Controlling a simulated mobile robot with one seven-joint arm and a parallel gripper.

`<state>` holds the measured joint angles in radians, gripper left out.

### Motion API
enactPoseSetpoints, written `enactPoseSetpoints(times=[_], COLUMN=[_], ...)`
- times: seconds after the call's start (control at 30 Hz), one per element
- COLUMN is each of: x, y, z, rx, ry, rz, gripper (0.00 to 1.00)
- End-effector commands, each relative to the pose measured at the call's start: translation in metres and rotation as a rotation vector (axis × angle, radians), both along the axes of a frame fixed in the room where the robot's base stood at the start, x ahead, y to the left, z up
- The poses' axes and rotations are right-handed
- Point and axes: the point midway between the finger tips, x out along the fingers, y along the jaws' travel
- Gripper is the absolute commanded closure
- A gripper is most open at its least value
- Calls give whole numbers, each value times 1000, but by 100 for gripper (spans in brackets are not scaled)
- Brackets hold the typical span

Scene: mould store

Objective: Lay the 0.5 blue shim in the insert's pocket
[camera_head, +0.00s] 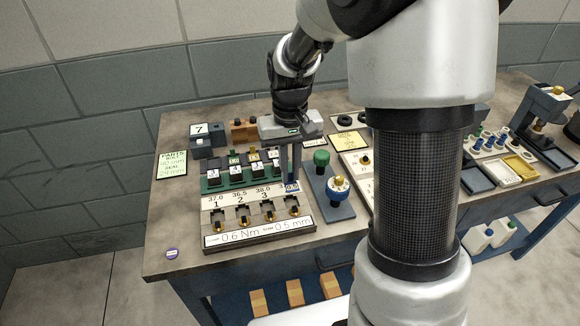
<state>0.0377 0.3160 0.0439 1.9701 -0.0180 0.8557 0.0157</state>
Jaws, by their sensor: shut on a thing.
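My gripper (291,178) points down over the right end of the white numbered board (258,236), its fingers closed together. At the fingertips is a small blue piece with a pale label (292,187), which appears to be the blue shim; its figures are too small to read surely. It sits near the board's fourth place, whose number is hidden. Several dark inserts with brass parts stand in a row on the board, the rightmost insert (291,206) just below the fingertips. I cannot tell whether the shim touches it. The pockets are too small to make out.
A green rack (212,185) with labelled blocks stands right behind the board. A purple disc (171,253) lies front left. My arm hides the table's middle right.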

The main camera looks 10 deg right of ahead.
Motion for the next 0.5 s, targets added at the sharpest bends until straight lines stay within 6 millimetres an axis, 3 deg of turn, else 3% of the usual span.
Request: enactPoseSetpoints(times=[0.5], x=[0], y=[0], z=[-43], rx=[0], ry=[0], rz=[0], gripper=[100])
